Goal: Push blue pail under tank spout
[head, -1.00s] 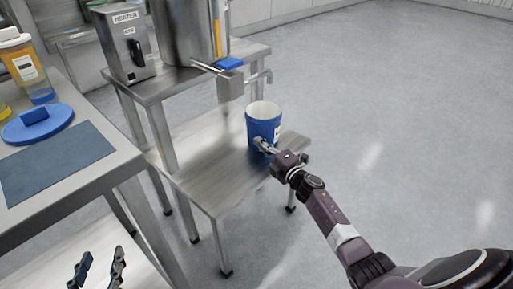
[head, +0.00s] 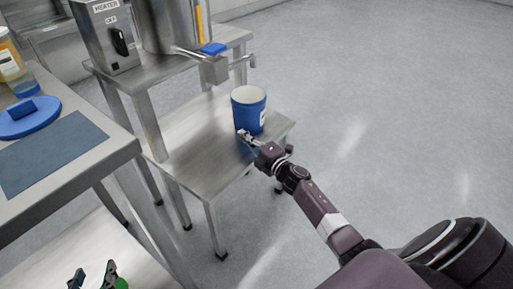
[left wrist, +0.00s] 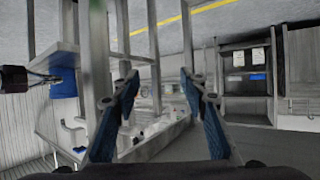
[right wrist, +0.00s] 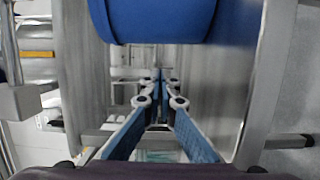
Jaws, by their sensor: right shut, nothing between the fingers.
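The blue pail (head: 249,112), with a white inside and label, stands upright on the lower steel shelf (head: 195,150). The tank (head: 165,25) is on the upper level, and its spout (head: 215,70) hangs left of and behind the pail. My right gripper (head: 243,135) is shut and empty at the pail's near lower left side; contact cannot be told. In the right wrist view the pail (right wrist: 160,20) fills the top, above the closed fingertips (right wrist: 158,78). My left gripper (head: 92,274) is open and empty at the lower left; its spread fingers show in the left wrist view (left wrist: 159,80).
A heater box (head: 107,35) stands beside the tank. At left, a steel table (head: 75,185) holds a blue-grey mat (head: 55,150), a blue round lid (head: 28,118) and an orange-topped jar (head: 12,65). Open floor (head: 400,120) lies to the right.

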